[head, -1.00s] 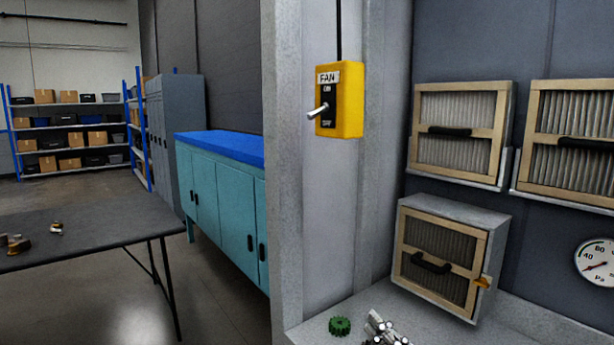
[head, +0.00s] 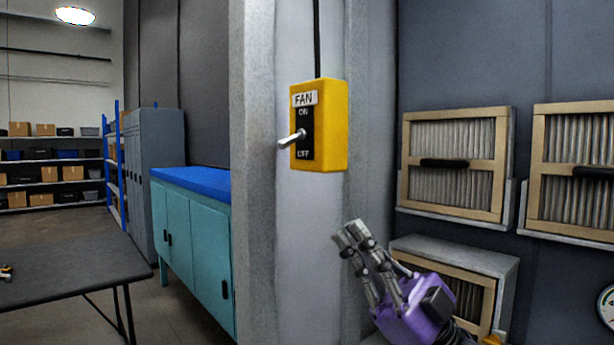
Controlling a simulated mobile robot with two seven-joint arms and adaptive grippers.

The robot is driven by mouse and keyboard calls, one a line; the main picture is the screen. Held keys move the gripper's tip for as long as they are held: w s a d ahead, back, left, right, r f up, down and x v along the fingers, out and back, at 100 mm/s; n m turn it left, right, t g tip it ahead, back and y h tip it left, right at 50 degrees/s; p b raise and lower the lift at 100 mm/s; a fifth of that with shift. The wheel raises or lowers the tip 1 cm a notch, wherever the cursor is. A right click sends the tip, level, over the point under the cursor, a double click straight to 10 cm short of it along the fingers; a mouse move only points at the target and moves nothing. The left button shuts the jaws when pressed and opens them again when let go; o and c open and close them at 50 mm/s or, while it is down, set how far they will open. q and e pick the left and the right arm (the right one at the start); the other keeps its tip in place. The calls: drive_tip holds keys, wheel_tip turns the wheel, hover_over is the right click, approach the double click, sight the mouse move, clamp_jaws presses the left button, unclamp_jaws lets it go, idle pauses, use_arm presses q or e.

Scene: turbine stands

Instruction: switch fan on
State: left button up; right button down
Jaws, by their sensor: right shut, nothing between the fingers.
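The yellow fan switch box (head: 334,125) is mounted on the grey post, with a label reading FAN and a black plate marked ON at the top and OFF at the bottom. Its metal toggle lever (head: 292,139) sticks out to the left, near the middle of the plate, its tip tilted slightly down. My right gripper (head: 347,232), with a purple body, is below the box and a little to its right. Its fingers are shut and empty, point up and left, and are clear of the box and lever. My left gripper is not in view.
The grey post (head: 297,250) carries the switch, with a black cable above it. Framed filters (head: 455,165) hang on the right wall, and another filter box (head: 480,262) is partly behind my right gripper. A teal cabinet (head: 190,235) and dark table (head: 70,250) stand left.

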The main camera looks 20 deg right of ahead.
drive_tip(key=p, duration=0.3)
approach(286, 146)
drive_tip(key=a+r, duration=0.1)
drive_tip(key=r, duration=0.1)
drive_tip(key=w+a+r, duration=0.1)
drive_tip(key=w+a+r+p, duration=0.1)
drive_tip(key=shift+w+r, duration=0.2)
drive_tip(key=shift+w, duration=0.05)
drive_tip(key=shift+w+a+r, duration=0.2)
drive_tip(key=shift+a, duration=0.05)
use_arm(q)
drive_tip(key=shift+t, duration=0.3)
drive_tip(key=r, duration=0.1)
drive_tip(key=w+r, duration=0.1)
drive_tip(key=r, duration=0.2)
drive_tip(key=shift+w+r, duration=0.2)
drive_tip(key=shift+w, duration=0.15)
use_arm(e)
drive_tip(key=shift+w, duration=0.1)
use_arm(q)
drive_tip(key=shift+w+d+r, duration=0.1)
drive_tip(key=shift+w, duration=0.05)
